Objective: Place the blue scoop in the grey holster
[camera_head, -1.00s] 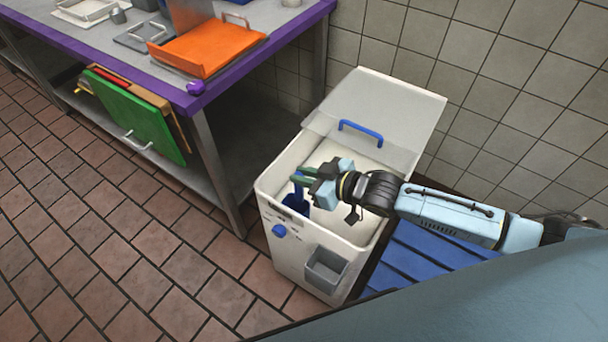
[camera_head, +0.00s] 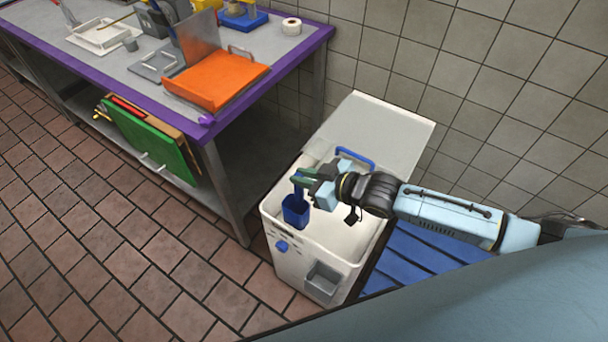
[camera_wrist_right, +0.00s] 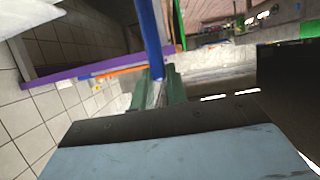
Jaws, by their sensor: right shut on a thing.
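The blue scoop (camera_head: 296,211) hangs from my right gripper (camera_head: 302,178) over the open white bin (camera_head: 349,236). The gripper's green fingers are shut on the scoop's handle, and the scoop's cup points down. In the right wrist view the blue handle (camera_wrist_right: 149,40) stands between the green fingertips (camera_wrist_right: 160,88). The grey holster (camera_head: 323,281) is an open box on the bin's front face, low and to the right of the scoop in the head view. My left gripper is out of view.
The bin's lid (camera_head: 377,132) stands open at the back, with a blue handle (camera_head: 355,157). A blue slatted surface (camera_head: 420,262) lies right of the bin. A purple-edged table (camera_head: 232,93) with an orange tray (camera_head: 216,78) stands to the left. The tiled floor in front is clear.

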